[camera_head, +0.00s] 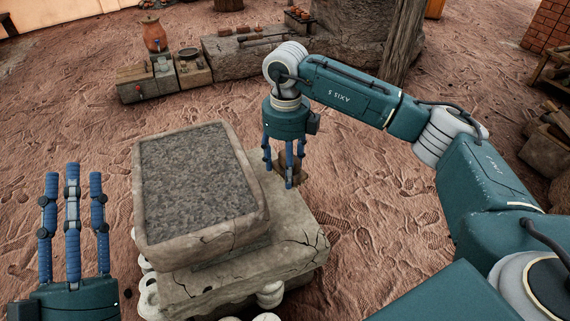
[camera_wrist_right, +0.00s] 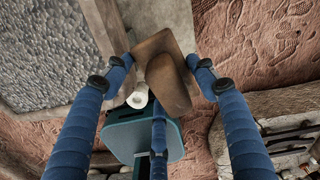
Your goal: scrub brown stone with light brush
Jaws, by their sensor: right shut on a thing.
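My right gripper (camera_head: 286,181) points down at the right side of the stone plinth, beside the gravel-filled tray. A brown thing (camera_head: 294,167) shows between and behind its fingers. In the right wrist view, the fingers are around a smooth brown block (camera_wrist_right: 168,87), which overlaps a darker brown piece (camera_wrist_right: 148,46). I cannot tell which is the stone and which the brush, or whether they are one piece. No light bristles show. My left gripper (camera_head: 72,180) is at the lower left, fingers up, apart and empty.
The stone tray (camera_head: 256,222) of grey gravel stands on the cracked plinth (camera_head: 299,230). White rounded supports (camera_head: 270,294) are underneath. A low stone ledge (camera_head: 225,64) and an orange jar (camera_head: 154,35) are at the back. Bare red ground lies around the plinth.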

